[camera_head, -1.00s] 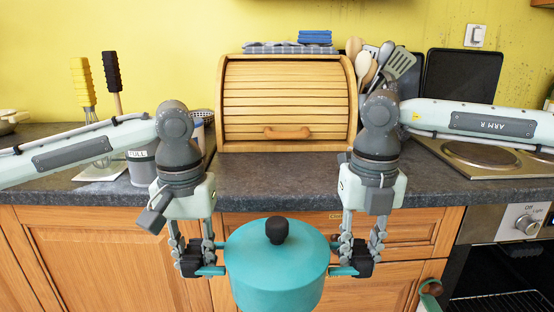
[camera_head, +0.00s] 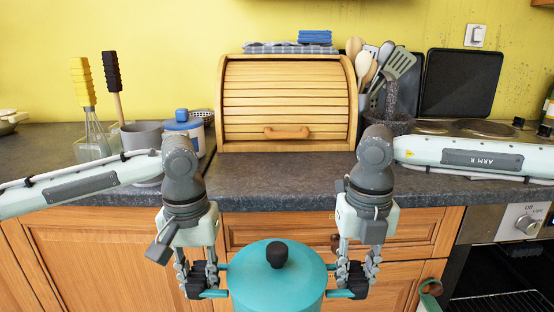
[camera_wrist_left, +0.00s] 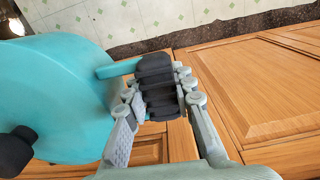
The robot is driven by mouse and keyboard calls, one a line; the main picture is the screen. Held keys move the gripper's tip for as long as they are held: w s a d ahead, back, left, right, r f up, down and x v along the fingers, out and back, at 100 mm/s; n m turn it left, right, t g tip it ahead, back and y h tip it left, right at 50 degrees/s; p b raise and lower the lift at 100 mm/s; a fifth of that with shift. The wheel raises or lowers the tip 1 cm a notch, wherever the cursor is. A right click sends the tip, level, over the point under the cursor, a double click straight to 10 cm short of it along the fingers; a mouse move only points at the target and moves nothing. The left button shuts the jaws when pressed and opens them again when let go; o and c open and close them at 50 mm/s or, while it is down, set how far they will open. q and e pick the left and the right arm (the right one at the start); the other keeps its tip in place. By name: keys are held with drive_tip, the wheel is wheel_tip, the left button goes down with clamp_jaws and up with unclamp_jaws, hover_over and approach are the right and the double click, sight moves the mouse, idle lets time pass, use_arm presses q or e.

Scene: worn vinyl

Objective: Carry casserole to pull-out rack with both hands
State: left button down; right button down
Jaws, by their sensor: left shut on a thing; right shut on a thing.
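A teal casserole (camera_head: 277,283) with a black lid knob hangs between my two grippers, in front of the counter and cabinet doors. My left gripper (camera_head: 207,281) is shut on its left handle. My right gripper (camera_head: 352,279) is shut on its right handle. The casserole looks upright, and its lower part is cut off by the frame's bottom edge. An oven rack (camera_head: 500,304) shows inside the open oven at lower right.
A wooden bread box (camera_head: 287,100), a utensil crock (camera_head: 388,122), a grey mug (camera_head: 141,136) and a blue-lidded jar (camera_head: 184,128) stand on the dark counter (camera_head: 265,180). Wooden cabinet fronts (camera_head: 95,255) lie behind the casserole. A tiled floor (camera_wrist_left: 150,18) shows below.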

use_arm(q)
drive_tip(key=shift+a, duration=0.2)
use_arm(e)
drive_tip(key=shift+d, duration=0.2)
